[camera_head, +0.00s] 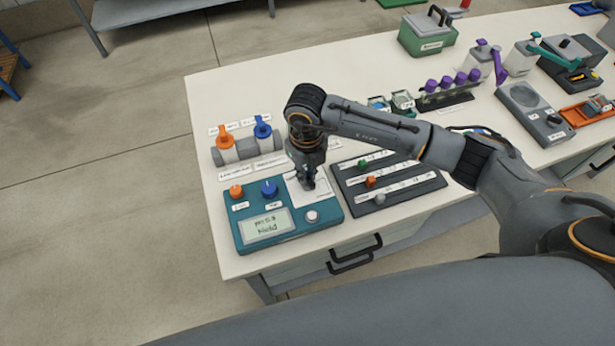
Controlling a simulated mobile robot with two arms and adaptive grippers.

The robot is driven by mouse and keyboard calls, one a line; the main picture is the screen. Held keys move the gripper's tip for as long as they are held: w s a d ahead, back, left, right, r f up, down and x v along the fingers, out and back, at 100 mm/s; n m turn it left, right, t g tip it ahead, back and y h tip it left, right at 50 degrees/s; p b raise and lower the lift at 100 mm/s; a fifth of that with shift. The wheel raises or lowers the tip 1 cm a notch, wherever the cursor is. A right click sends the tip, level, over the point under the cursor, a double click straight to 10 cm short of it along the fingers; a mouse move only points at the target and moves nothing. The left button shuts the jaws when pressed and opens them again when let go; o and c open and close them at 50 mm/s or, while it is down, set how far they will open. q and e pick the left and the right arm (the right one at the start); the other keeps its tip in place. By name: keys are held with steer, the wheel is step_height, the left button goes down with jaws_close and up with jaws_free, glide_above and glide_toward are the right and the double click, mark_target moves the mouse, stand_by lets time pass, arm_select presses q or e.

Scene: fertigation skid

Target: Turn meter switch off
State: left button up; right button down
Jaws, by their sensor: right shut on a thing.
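The teal meter (231,236) lies at the front left of the white table. Its screen (265,226) reads a pH value and "Held". An orange knob (236,191), a blue knob (268,188) and a round pale button (312,216) sit on its top. A white plate (318,197) is at its back right. My right gripper (308,184) points down at this plate and is shut on the meter switch there. The fingers hide the switch, so its position cannot be told. My left gripper is not in view.
A dark slider panel (408,190) stands close to the right of the meter. Orange and blue valves (262,128) stand behind it. A purple-capped vial rack (446,96), a green box (428,36) and a grey scale (535,112) are farther back. Drawer handles (355,252) stick out at the front.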

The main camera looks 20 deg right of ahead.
steer(key=n+b, duration=0.4)
steer(key=shift+a+f, duration=0.1)
steer(key=shift+f, duration=0.05)
steer(key=shift+s+a+r+n+b, duration=0.1)
steer(key=shift+r+n+b, duration=0.1)
steer(key=shift+n+b, duration=0.8)
steer(key=c, duration=1.4)
jaws_free()
step_height(320, 180, up, 12)
